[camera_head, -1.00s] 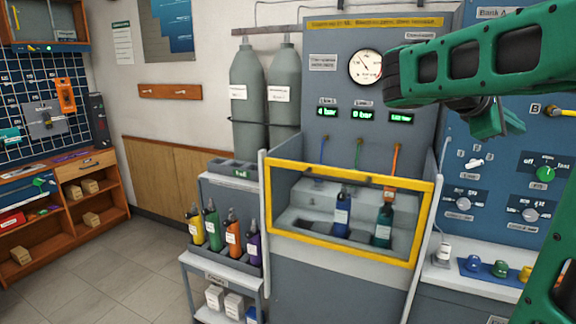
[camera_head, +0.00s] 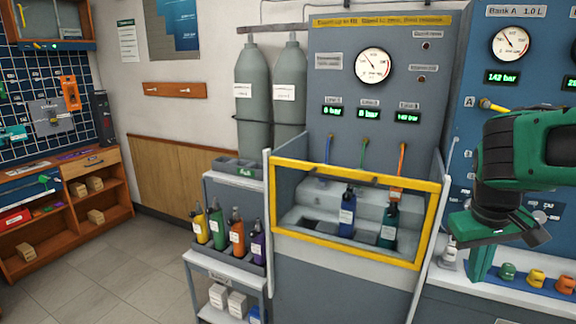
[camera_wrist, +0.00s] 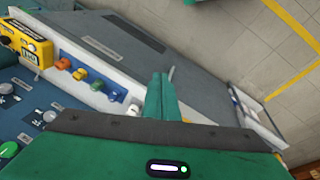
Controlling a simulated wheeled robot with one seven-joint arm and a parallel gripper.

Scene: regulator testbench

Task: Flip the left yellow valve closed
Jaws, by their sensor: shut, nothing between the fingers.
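The left yellow valve (camera_head: 490,105) is on the blue panel, right of the letter A, in the head view. Its yellow lever lies nearly level, with the yellow end to the left. My gripper (camera_head: 478,270) points downward, below the valve and in front of the panel, well apart from the lever. In the wrist view my gripper's green fingers (camera_wrist: 160,80) are together with nothing between them. The valve does not show in the wrist view. My arm covers much of the panel below and right of the valve.
A shelf with green (camera_head: 507,271), yellow (camera_head: 536,278) and orange knob-like parts lies below the panel. A yellow-framed bay (camera_head: 350,253) with two bottles stands left of my gripper. A yellow box (camera_wrist: 28,45) shows in the wrist view.

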